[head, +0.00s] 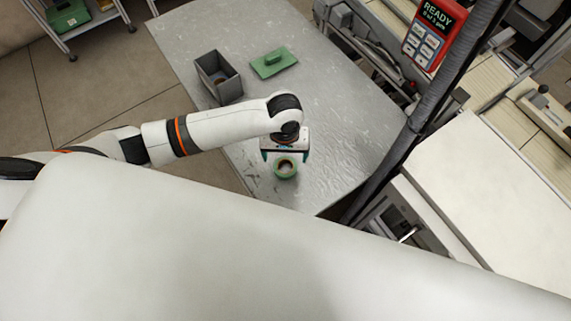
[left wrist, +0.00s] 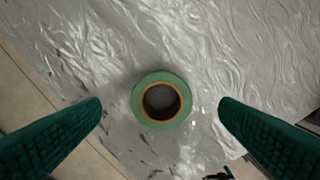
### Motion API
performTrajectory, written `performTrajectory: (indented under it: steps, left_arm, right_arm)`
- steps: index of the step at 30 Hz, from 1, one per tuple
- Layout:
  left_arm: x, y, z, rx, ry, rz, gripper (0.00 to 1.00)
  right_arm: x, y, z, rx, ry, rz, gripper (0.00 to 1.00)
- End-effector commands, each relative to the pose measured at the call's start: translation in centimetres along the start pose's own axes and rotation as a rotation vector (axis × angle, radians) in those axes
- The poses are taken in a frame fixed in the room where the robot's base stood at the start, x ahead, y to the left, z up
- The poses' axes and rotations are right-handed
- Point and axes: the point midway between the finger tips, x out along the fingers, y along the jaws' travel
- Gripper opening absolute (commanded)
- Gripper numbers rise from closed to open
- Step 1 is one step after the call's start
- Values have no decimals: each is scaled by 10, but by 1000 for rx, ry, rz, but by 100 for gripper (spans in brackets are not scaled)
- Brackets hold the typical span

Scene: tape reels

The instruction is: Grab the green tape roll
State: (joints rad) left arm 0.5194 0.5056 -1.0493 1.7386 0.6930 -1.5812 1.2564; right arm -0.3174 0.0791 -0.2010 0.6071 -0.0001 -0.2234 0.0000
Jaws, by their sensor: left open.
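The green tape roll (head: 285,167) lies flat on the grey metal table near its front edge. In the left wrist view the roll (left wrist: 161,100) shows its brown core and open centre, lying between the two fingers. My left gripper (head: 285,160) is above the roll in the head view, pointing down. In the left wrist view its dark green fingers (left wrist: 161,108) are wide apart on either side of the roll, with gaps and no visible contact. My right gripper is not in view.
A dark grey open box (head: 218,77) and a green block-like item on a green plate (head: 274,62) stand farther back on the table (head: 340,110). A dark post and a red READY panel (head: 430,32) are at the right. The table around the roll is clear.

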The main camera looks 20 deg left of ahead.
Motion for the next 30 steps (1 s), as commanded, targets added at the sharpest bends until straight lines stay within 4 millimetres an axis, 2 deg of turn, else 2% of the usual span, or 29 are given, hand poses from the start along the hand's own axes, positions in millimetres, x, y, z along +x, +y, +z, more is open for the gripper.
performTrajectory:
  steps: [1,3,6,10,17,20,26,30]
  left_arm:
    - [5,0,-2,1,4,4,85]
    - [15,-1,-5,1,5,3,85]
    - [32,-1,-6,1,3,4,85]
    - [44,-1,-5,1,1,2,85]
    - [46,-1,-5,2,1,1,85]
    - [46,-1,-5,2,1,1,71]
    - [46,-1,-5,2,1,1,39]
    - [46,-1,-5,2,1,1,36]
  right_arm:
    - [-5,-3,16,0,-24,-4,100]
    - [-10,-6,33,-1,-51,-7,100]
    - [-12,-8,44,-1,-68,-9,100]
    - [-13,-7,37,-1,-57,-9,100]
    - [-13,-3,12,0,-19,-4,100]
    - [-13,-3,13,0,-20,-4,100]
    - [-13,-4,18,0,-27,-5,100]
    - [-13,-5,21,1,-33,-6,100]
